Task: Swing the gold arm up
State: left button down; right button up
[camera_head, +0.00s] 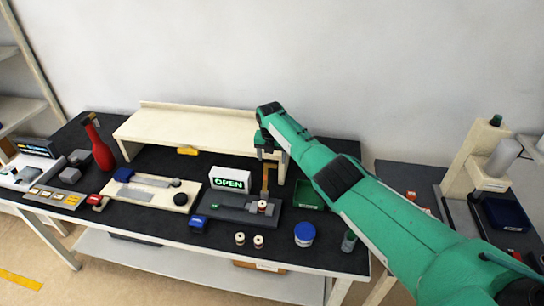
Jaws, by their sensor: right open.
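The gold arm (266,182) is a thin gold-orange piece that stands roughly upright at the back of a dark grey base plate (230,215), right of the OPEN sign. My right gripper (268,154) points down over the top of the gold arm, in front of the cream shelf. It is open. The fingers are small and partly overlap the gold arm's upper end, so I cannot tell whether they touch it. My left gripper is not in view.
The white OPEN sign (230,179) stands close left of the gold arm. A green tray (308,195) is close on the right. A cream shelf (185,125) runs along the back. A blue-lidded jar (304,234) and small spools (258,241) stand in front.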

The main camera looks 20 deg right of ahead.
notch_tip(320, 180, up, 14)
jog(key=s+b, duration=0.1)
jog(key=b, duration=0.1)
jog(key=shift+s+a+f+b, duration=0.2)
jog(key=shift+s+a+b, duration=0.05)
jog(key=shift+a+b, duration=0.2)
dwell(0.3)
